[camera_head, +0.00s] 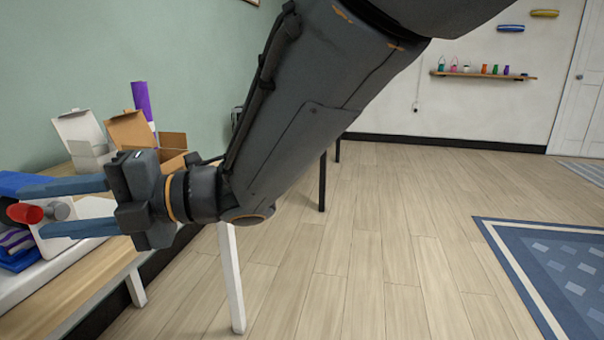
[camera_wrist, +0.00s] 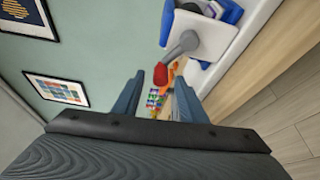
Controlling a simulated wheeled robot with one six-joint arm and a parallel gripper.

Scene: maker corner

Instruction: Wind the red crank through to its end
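The red crank handle (camera_head: 25,213) is at the far left of the head view, with a grey crank part (camera_head: 58,209) beside it. In the wrist view, the red handle (camera_wrist: 160,74) sits on the end of a grey crank arm (camera_wrist: 184,45) on a white housing (camera_wrist: 207,36). My gripper (camera_head: 42,207) points left with its blue fingers apart. In the wrist view, my gripper (camera_wrist: 157,90) is open, and the handle appears in the gap near the fingertips. No contact is visible; the exact depth between handle and fingers cannot be told.
The wooden bench (camera_head: 75,295) lies below my gripper. Blue and purple items crowd the left edge. Open cardboard boxes (camera_head: 130,130) and a purple-and-white roll (camera_head: 143,100) stand behind my gripper. The wooden floor (camera_head: 370,250) to the right is clear, with a blue rug (camera_head: 535,255).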

